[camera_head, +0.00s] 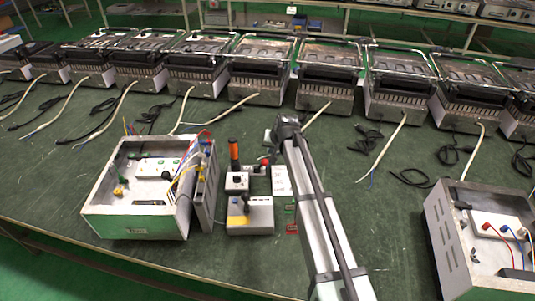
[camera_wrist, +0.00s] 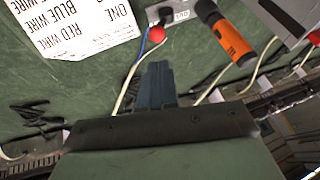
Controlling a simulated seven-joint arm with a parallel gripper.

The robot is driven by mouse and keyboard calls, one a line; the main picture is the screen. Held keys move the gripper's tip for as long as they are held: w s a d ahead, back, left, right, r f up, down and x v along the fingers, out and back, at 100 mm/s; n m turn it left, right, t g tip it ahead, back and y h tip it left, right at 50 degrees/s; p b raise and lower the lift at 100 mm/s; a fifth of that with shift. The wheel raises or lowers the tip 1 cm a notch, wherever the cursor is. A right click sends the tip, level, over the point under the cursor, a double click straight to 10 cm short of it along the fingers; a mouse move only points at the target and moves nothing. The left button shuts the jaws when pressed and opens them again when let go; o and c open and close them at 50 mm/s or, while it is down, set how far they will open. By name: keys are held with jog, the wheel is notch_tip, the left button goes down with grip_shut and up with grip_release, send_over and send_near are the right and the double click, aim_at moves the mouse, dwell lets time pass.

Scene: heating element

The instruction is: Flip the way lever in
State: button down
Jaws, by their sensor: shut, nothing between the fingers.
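My gripper (camera_wrist: 155,85) is shut and empty in the wrist view, its grey fingers together. I cannot tell for sure whether this is the way lever. In the head view, my arm reaches to the right of the small control boxes, and its end hides part of the bench there. A grey box with a yellow patch (camera_head: 250,217) and a small box with a black knob (camera_head: 237,183) stand left of it.
An orange-and-black handle (camera_wrist: 228,32) is right of the red ball; it also shows in the head view (camera_head: 235,152). A printed sheet (camera_wrist: 75,25) is at the left. An open wired case (camera_head: 137,222) and another case (camera_head: 480,235) flank the arm. Heaters (camera_head: 255,75) line the back.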

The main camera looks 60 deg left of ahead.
jog(key=v, duration=0.8)
jog(key=shift+w+d+r, duration=0.2)
jog(key=shift+w+d, duration=0.05)
jog(key=shift+d, duration=0.05)
